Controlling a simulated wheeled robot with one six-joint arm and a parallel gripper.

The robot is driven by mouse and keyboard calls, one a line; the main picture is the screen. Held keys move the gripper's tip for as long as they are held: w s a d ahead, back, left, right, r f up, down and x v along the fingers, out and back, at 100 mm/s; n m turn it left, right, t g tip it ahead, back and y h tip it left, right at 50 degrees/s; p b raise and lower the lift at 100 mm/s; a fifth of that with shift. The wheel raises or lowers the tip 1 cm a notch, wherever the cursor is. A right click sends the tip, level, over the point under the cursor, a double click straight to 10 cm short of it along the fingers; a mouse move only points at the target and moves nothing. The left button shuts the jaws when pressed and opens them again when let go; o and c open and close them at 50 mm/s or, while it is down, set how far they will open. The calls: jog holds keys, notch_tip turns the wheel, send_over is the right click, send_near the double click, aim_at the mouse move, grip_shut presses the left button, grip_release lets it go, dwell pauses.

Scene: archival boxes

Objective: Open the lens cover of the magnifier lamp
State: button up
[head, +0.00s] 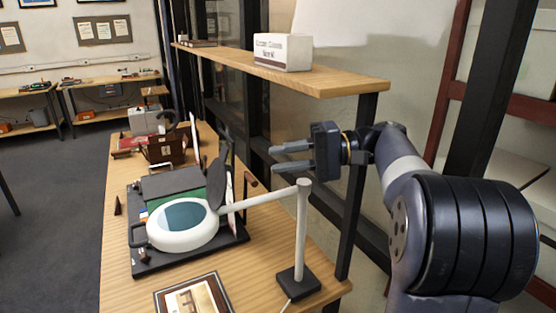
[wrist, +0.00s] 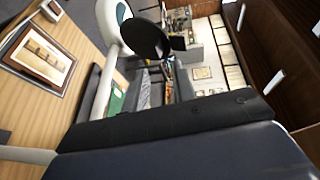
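The magnifier lamp has a white ring head (head: 172,240) with a teal lens (head: 185,216), on a white arm and post (head: 302,230) above the wooden table. Its dark round lens cover (head: 217,178) stands steeply raised at the back edge of the ring, leaving the lens exposed. In the wrist view the cover (wrist: 147,38) is a black disc beside the white ring (wrist: 112,25). My gripper (head: 279,159) is up and to the right of the cover, clear of it, fingers pointing left. The fingers are apart with nothing between them. The fingertips are not clear in the wrist view.
A wooden shelf (head: 330,82) with a labelled white box (head: 283,52) is above my gripper, on a dark post (head: 360,180). A dark tray (head: 150,268) lies under the lamp head. A framed picture (head: 193,297) lies at the table's front.

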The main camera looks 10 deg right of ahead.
aim_at(223, 178)
jog(key=shift+d+f, duration=0.15)
jog(key=shift+f, duration=0.1)
jog(key=c, duration=0.3)
jog(key=s+d+f+m+t, duration=0.1)
jog(key=f+m+t, duration=0.1)
jog(key=t, duration=0.1)
jog(key=d+f+m+t+y+p, duration=0.1)
jog(key=d+f+m+t, duration=0.1)
jog(key=m+t, duration=0.1)
jog(key=s+d+f+m+t+p, duration=0.1)
jog(key=f+m+t, duration=0.1)
jog(key=m, duration=0.1)
jog(key=shift+s+d+f+t+y, duration=0.1)
jog(key=shift+s+d+t+y, duration=0.2)
jog(key=shift+s+t, duration=0.1)
grip_shut()
jog(key=s+a+p+x, duration=0.1)
jog(key=p+x, duration=0.4)
jog(key=x, duration=0.7)
jog(key=shift+s+a+r, duration=0.35)
jog(key=shift+s+a, duration=0.1)
jog(key=shift+s, duration=0.05)
